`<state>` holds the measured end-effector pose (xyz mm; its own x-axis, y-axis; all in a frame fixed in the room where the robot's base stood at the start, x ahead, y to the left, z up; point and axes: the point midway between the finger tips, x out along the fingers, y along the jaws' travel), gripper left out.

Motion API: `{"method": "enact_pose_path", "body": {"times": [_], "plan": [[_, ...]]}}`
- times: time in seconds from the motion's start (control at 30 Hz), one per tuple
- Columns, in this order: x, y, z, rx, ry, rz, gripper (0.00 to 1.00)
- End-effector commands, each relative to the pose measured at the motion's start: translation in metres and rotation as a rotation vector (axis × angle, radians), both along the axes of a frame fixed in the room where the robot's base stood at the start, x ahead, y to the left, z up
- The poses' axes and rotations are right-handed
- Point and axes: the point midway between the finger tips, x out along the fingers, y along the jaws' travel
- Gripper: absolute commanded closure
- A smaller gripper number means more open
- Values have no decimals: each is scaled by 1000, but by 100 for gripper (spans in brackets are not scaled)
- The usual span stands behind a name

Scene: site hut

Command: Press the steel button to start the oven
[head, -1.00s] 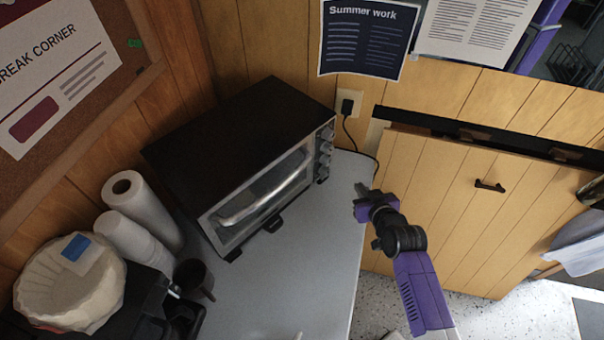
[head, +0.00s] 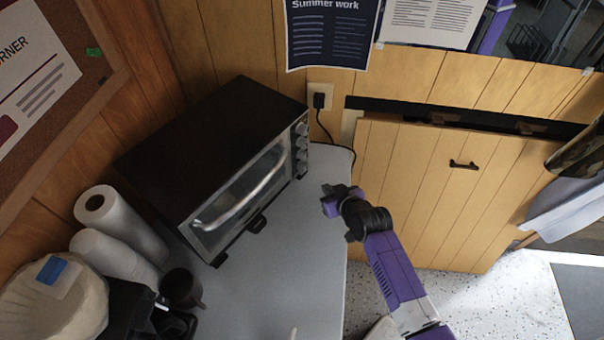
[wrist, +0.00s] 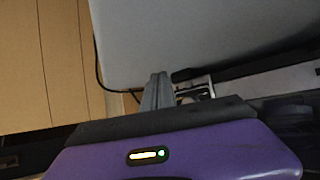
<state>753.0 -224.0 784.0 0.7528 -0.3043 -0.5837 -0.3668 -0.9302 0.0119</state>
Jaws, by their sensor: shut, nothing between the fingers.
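The black toaster oven (head: 205,145) stands on the grey counter, its glass door and long handle facing the lower right. Its control panel with several knobs (head: 300,145) is at the right end of the front. I cannot make out a separate steel button there. In the head view my gripper (head: 328,190) is over the counter's right part, a little in front of and below the control panel, apart from it. In the wrist view my gripper's fingers (wrist: 158,90) are together and empty. Part of the oven's front (wrist: 195,92) shows just beyond them, mostly cut off or dark.
The grey counter (head: 285,240) is clear in front of the oven. Paper towel rolls (head: 120,225), a dark mug (head: 181,287) and a black machine stand at the left. A black plug and cord (head: 320,108) hang behind the oven's right end. A wooden door (head: 430,190) is at the right.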

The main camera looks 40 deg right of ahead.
Motion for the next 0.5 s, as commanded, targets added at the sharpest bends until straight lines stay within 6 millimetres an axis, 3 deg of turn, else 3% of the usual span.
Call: {"method": "enact_pose_path", "body": {"times": [0.2, 0.5], "plan": [[30, 4, -1, -3, -2, 1, 100], [55, 8, 0, -1, -1, 1, 100]]}}
